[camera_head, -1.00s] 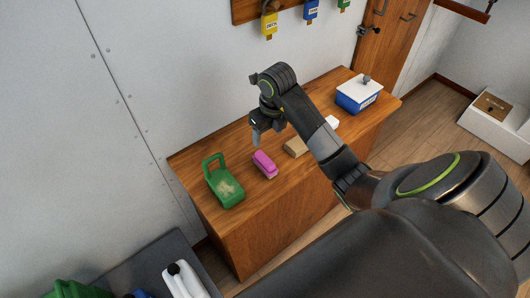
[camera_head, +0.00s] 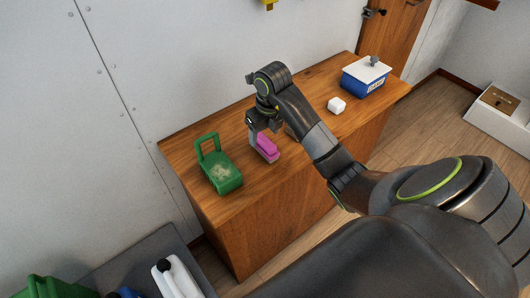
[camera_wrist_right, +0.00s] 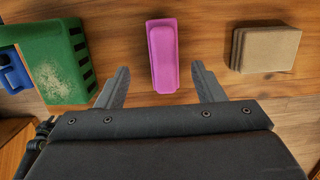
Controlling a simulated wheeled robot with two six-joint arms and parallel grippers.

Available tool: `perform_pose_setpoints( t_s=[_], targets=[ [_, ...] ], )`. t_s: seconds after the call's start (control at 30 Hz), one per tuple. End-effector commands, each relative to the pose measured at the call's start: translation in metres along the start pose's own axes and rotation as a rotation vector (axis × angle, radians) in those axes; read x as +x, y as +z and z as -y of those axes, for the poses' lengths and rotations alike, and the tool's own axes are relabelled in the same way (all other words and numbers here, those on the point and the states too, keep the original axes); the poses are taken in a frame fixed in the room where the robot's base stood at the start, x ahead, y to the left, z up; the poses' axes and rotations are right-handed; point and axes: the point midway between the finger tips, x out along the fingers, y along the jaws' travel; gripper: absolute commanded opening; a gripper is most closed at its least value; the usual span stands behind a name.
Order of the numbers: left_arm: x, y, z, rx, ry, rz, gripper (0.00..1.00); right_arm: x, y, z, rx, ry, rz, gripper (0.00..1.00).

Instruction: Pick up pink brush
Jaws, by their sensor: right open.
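The pink brush (camera_head: 267,147) lies on the wooden counter (camera_head: 190,150), between a green scoop-like holder and a tan block. In the right wrist view the pink brush (camera_wrist_right: 163,54) lies just beyond and between the fingertips. My right gripper (camera_head: 260,136) is over the brush and partly covers it in the head view. The right wrist view shows its two fingers (camera_wrist_right: 162,84) spread apart with nothing held. My left gripper does not show.
The green holder (camera_head: 222,177) stands left of the brush. The tan block (camera_wrist_right: 264,49) lies right of it, mostly hidden by my arm in the head view.

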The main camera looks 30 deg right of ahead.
Motion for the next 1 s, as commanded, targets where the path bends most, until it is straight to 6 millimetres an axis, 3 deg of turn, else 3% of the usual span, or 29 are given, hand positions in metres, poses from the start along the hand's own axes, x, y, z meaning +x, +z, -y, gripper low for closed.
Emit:
perform_pose_setpoints(
  t_s=[0.03,0.33,0.63,0.8,1.0],
  targets=[
    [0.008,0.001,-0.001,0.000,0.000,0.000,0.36,0.008,0.000,0.000,0.000,0.000,0.000,0.62],
    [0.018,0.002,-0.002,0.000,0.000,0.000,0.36,0.017,-0.001,0.001,0.000,0.000,-0.001,0.62],
    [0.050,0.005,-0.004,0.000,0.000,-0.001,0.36,0.045,-0.001,0.006,0.000,0.000,-0.001,0.62],
    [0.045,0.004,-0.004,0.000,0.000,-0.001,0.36,0.060,-0.001,0.005,0.000,0.002,-0.002,0.62],
    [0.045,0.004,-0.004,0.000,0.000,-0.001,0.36,0.060,-0.001,0.005,0.000,0.000,0.000,0.62]
  ],
)
